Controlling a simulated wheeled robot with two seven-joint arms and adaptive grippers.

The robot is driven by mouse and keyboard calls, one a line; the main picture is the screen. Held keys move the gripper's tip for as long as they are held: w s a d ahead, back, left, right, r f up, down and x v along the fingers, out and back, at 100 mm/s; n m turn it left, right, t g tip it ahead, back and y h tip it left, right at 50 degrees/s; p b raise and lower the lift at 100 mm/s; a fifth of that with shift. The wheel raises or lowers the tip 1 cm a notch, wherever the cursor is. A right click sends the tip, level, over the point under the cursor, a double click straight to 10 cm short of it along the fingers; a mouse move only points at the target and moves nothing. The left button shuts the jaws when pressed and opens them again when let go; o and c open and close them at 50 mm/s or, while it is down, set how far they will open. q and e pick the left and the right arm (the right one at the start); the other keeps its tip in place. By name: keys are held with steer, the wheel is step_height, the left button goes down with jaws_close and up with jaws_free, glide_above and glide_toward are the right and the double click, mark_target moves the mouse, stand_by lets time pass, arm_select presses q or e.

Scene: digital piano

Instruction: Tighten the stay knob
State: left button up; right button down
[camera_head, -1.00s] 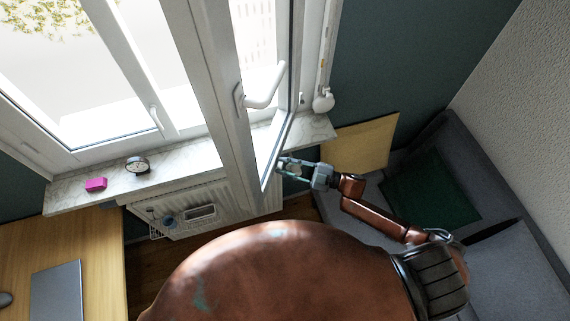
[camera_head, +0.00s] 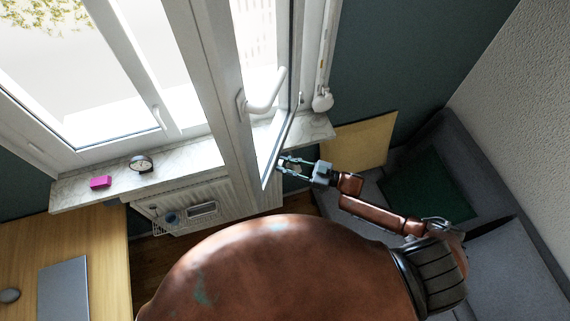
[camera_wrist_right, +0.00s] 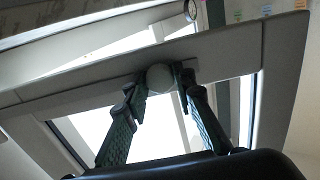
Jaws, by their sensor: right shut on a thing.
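The stay knob (camera_wrist_right: 161,77) is a round, pale knob at the lower edge of the white window sash in the right wrist view. My right gripper (camera_wrist_right: 160,79) has a dark finger on each side of it and is shut on it. In the head view my right gripper (camera_head: 284,164) is at the lower corner of the open sash (camera_head: 264,178). The knob is too small to make out clearly there. The sash carries a white handle (camera_head: 266,95). My left gripper is not in view.
The marble sill (camera_head: 196,156) holds a pink block (camera_head: 100,182) and a small round clock (camera_head: 141,163). A radiator (camera_head: 236,199) is below it. A wooden panel (camera_head: 358,145) and a grey sofa (camera_head: 510,250) are at the right, a desk (camera_head: 95,235) at the left.

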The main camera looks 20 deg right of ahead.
stand_by(0.5)
steer(key=c, duration=1.6)
jaws_free()
steer(key=v, duration=1.2)
steer(key=shift+d+f, duration=0.1)
